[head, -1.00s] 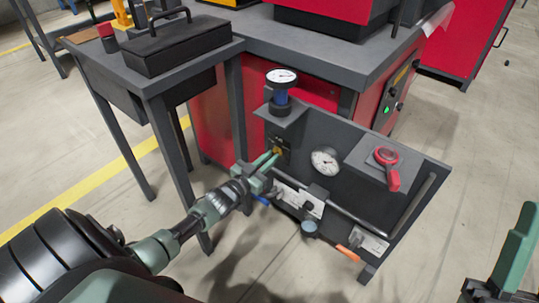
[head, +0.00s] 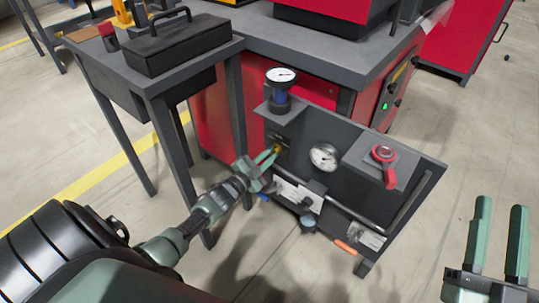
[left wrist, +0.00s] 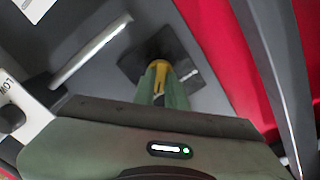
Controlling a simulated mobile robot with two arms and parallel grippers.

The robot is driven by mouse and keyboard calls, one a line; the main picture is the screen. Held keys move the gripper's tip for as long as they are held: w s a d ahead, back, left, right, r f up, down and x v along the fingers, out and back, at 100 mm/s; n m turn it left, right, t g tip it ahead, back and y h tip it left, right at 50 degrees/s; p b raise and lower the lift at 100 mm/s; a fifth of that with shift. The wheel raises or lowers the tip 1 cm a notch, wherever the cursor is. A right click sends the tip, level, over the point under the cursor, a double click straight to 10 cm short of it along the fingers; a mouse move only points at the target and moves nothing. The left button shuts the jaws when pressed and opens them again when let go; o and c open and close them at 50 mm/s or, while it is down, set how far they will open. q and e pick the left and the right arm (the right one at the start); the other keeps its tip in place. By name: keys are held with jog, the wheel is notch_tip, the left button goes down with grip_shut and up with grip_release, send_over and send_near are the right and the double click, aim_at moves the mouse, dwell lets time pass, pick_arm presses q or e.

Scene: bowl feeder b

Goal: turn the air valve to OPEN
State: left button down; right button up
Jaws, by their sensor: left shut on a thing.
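A yellow knob (head: 278,148) sits on a small dark plate on the grey panel, below the blue-bodied gauge. My left gripper (head: 271,155) is shut on this knob, its green fingers reaching in from the lower left. In the left wrist view the yellow knob (left wrist: 158,68) shows between the fingertips, in front of a dark square plate (left wrist: 160,60). The plate's lettering and the knob's exact setting cannot be read. My right gripper (head: 499,245) is open and empty over the floor at the far right.
A red lever (head: 385,160) stands on the panel's right shelf. Two gauges (head: 281,75) (head: 324,156) are near the knob. A pipe, white labels, and blue and orange handles (head: 345,247) lie lower. A dark side table (head: 190,55) stands left.

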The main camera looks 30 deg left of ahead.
jog(key=shift+f, duration=0.1)
dwell(0.4)
pick_arm(q)
jog(key=c, duration=1.4)
grip_release()
jog(key=shift+c, duration=0.2)
